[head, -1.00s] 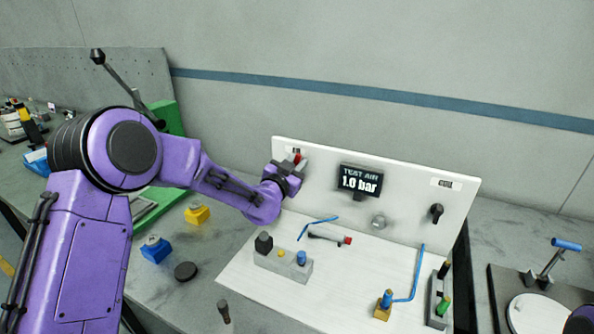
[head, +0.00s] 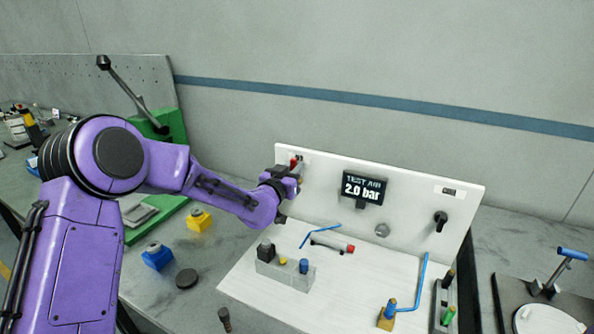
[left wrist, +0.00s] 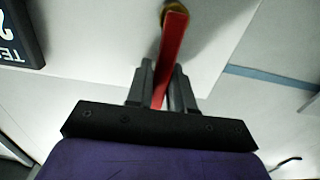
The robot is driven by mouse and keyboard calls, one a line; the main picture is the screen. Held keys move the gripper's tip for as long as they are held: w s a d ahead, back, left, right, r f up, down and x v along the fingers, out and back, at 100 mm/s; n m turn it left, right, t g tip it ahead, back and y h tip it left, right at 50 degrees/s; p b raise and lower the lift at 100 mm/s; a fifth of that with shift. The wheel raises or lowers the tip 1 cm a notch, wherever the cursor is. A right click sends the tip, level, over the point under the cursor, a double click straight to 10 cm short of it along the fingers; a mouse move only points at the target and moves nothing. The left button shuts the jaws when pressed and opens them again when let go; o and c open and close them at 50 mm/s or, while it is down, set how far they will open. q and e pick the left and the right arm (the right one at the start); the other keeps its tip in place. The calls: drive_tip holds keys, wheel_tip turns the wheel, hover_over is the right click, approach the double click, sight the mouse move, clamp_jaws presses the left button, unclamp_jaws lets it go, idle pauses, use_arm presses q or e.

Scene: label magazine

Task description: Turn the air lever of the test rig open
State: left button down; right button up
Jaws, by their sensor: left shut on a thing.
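The red air lever (head: 294,163) is on the upper left of the white test rig panel (head: 410,190). In the left wrist view the red lever (left wrist: 174,45) runs from a brass-coloured pivot down between the two fingers. My left gripper (left wrist: 162,88) is shut on the lever. In the head view my left gripper (head: 288,172) is at the panel's left edge and hides part of the lever. The display (head: 365,188) reads TEST AIR 2.0 bar. My right gripper is not in view.
A black knob (head: 440,220) is on the panel's right. Blue tubes, a grey block (head: 285,273) and a red-ended cylinder (head: 332,245) are on the rig's base. A green press (head: 165,125) stands behind my left arm. Yellow (head: 199,220) and blue (head: 157,256) blocks lie left of the rig.

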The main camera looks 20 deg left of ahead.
use_arm(q)
drive_tip(key=shift+s+f, duration=0.1)
drive_tip(key=shift+f, duration=0.3)
drive_tip(key=c, duration=1.1)
unclamp_jaws()
drive_tip(key=shift+a+r, duration=0.1)
drive_tip(key=s+b, duration=0.3)
drive_tip(key=s, duration=0.7)
drive_tip(key=shift+s, duration=0.3)
